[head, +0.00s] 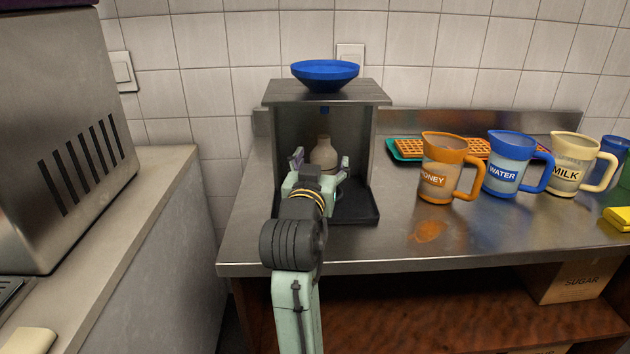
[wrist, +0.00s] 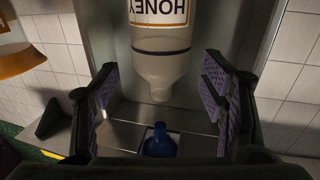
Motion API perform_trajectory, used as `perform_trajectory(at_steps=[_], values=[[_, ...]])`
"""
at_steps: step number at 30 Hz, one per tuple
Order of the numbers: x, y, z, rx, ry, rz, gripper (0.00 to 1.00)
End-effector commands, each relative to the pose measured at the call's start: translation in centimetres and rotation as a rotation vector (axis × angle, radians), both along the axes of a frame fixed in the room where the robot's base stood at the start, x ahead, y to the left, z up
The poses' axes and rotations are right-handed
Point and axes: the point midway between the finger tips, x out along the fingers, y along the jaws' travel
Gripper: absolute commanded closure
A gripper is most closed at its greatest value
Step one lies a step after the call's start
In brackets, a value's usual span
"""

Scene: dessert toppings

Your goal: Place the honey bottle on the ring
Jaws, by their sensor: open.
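The honey bottle (head: 324,153) is pale beige with a narrow neck. It stands upright inside a metal stand (head: 283,125). In the wrist view, which is upside down, its HONEY label (wrist: 158,12) and tapered neck show. My gripper (head: 320,165) is open in front of the bottle, fingers spread to either side. In the wrist view my gripper (wrist: 160,88) has nothing clasped, and the bottle is beyond the fingers, apart from them. A blue spout (wrist: 159,140) hangs from the stand's top. I cannot make out a ring; my gripper hides the bottle's base.
A blue bowl (head: 325,72) sits on the stand. To the right are an orange HONEY jug (head: 440,156), a blue WATER jug (head: 505,150), a cream MILK jug (head: 572,150) and a waffle tray (head: 400,153).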

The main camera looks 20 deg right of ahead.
Motion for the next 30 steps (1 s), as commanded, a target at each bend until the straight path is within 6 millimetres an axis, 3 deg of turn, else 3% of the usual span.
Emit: perform_trajectory(at_steps=[6, 18, 30], values=[[-4.9, 2.8, -0.2, -0.001, -0.004, 0.003, 0.34], [-7.0, 4.0, -0.2, -0.002, -0.002, 0.002, 0.34], [-7.0, 4.7, 0.2, -0.008, -0.007, 0.017, 0.34]])
